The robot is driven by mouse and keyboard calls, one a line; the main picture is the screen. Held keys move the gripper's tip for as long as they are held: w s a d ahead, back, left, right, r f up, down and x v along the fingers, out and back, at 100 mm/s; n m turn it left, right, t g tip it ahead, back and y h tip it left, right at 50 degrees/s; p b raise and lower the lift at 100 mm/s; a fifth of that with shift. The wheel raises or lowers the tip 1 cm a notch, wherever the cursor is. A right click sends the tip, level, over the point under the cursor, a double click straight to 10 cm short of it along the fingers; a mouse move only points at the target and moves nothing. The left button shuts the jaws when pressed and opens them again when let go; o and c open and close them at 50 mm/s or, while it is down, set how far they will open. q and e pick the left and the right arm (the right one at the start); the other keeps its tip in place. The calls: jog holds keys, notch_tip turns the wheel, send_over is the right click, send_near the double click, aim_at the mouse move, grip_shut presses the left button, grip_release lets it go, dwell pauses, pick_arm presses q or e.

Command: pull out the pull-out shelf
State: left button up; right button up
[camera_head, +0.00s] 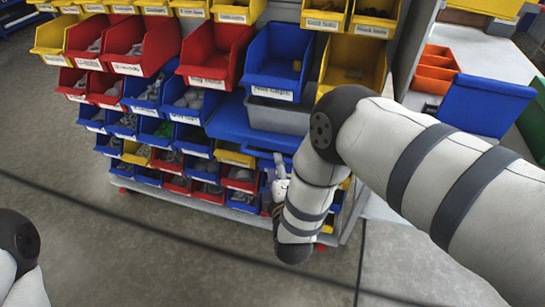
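The blue pull-out shelf (225,122) juts from the bin rack, below the large upper bins and above the rows of small bins. A grey bin (278,117) stands on its right part. My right arm reaches in from the right, and its forearm and wrist cover the shelf's right end. My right gripper (279,170) shows only in small part, beside my wrist, just below the shelf's front edge. I cannot tell whether it touches the shelf or whether its fingers are open. Of my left arm only a link shows at the lower left; its gripper is out of view.
Red bins (214,54), a blue bin (279,60) and a yellow bin (354,62) overhang the shelf. Small bins fill the rack below. Orange bins (436,70) and a blue box (484,104) stand at right. The concrete floor (170,262) in front is clear.

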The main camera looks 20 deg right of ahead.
jog(key=x, duration=0.5)
jog(key=shift+b, duration=0.35)
jog(key=shift+c, duration=0.5)
grip_shut()
